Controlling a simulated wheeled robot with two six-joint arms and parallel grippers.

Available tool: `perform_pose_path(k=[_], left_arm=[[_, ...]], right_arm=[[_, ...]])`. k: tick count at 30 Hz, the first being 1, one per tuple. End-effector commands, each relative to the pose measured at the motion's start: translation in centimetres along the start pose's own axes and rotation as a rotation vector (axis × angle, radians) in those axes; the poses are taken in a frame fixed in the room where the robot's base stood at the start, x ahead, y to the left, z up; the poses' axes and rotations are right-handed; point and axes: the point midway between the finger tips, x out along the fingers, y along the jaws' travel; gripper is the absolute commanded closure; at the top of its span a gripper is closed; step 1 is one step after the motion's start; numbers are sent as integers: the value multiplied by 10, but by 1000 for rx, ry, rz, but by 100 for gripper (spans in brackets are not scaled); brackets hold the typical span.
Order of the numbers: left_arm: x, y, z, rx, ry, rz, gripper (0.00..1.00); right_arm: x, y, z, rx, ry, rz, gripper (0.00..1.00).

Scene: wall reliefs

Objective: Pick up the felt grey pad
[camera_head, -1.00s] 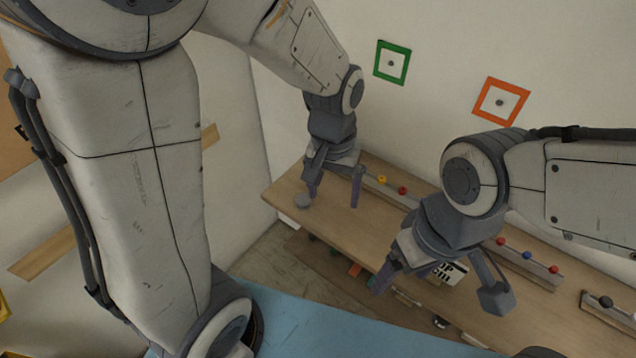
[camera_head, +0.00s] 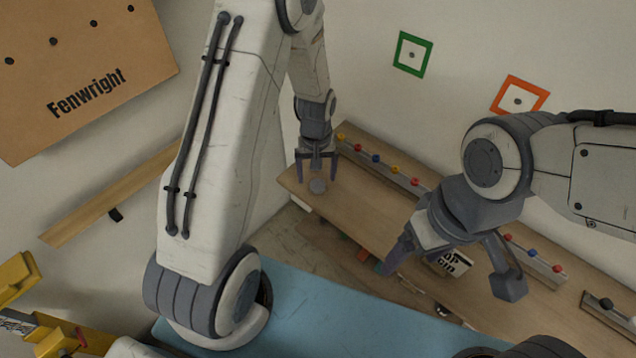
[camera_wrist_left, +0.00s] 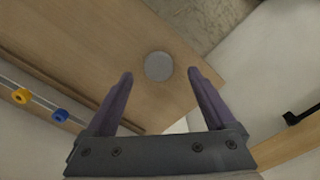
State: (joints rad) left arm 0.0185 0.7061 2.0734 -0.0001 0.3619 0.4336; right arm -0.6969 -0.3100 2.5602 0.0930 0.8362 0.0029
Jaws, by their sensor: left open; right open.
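The grey felt pad (camera_head: 318,186) is a small round disc lying flat near the left end of the wooden bench top. It also shows in the left wrist view (camera_wrist_left: 158,66), just beyond the fingertips and between their lines. My left gripper (camera_head: 317,172) is open and empty above the bench, close to the pad, with its fingers pointing down toward it. My right gripper (camera_head: 447,276) is open and empty over the bench further right, well apart from the pad.
The wooden bench (camera_head: 350,195) carries a rail with coloured knobs (camera_head: 375,158) along the wall and another rail (camera_head: 533,258) at right. A printed block (camera_head: 452,262) sits behind my right gripper. A blue surface (camera_head: 330,315) lies in front. A Fenwright board (camera_head: 80,75) hangs at left.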

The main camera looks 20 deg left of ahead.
Motion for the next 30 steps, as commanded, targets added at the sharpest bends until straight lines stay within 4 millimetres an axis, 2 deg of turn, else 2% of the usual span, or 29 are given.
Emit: perform_pose_path(k=[1, 7, 16, 17, 21, 23, 24, 30], left_arm=[[4, 1, 0, 1, -5, -2, 11], [27, 2, -1, 0, -2, -1, 11], [32, 2, -2, 0, 0, 0, 11], [32, 2, -2, 0, 0, 0, 19], [32, 2, -2, 0, 0, 0, 73], [32, 2, -2, 0, 0, 0, 96], [32, 2, -2, 0, 0, 0, 99], [32, 2, -2, 0, 0, 0, 100]], right_arm=[[-8, -1, 0, -1, 0, 0, 19], [-14, -1, -1, -2, 0, 0, 19], [-13, -1, -1, -3, 0, 0, 19], [-13, -1, -1, -3, 0, 0, 19], [-13, -1, -1, -3, 0, 0, 19], [-13, -1, -1, -3, 0, 0, 19], [-13, -1, -1, -3, 0, 0, 19], [-13, -1, -1, -3, 0, 0, 19]])
